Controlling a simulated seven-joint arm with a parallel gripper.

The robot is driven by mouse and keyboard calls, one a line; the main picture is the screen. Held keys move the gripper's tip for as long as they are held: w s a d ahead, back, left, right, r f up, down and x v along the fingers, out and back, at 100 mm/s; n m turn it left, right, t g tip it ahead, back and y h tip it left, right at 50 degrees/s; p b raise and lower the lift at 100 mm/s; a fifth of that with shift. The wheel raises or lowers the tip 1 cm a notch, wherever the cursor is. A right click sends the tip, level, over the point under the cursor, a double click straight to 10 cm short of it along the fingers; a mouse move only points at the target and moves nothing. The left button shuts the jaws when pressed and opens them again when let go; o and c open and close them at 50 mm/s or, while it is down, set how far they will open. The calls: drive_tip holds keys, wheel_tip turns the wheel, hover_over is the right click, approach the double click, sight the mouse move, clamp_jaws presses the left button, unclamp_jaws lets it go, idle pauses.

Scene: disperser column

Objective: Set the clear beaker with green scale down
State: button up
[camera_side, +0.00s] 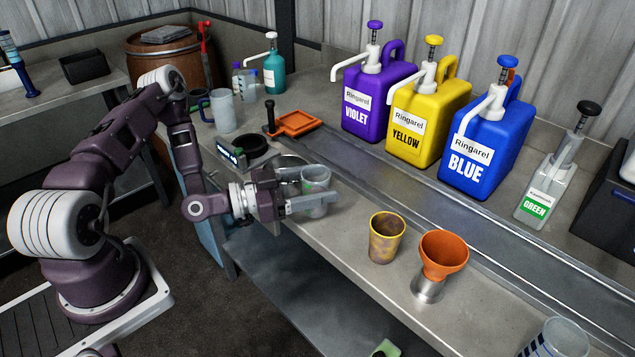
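The clear beaker with green scale (317,181) is between the fingers of my gripper (305,189), near the front edge of the counter. The fingers lie along both sides of the beaker and look shut on it. The near finger covers part of its lower wall. The beaker looks upright. I cannot tell whether its base touches the counter (345,226).
A yellow stained cup (386,238) and an orange funnel on a metal holder (443,255) stand to the right. A blue-scaled beaker (556,340) is at bottom right. Violet (376,100), yellow (428,112) and blue (484,140) jugs stand behind. A black ring (250,147) is left.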

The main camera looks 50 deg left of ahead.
drive_tip(key=shift+o, duration=0.4)
drive_tip(key=v, duration=0.7)
drive_tip(key=shift+a, duration=0.15)
drive_tip(key=shift+f, duration=0.1)
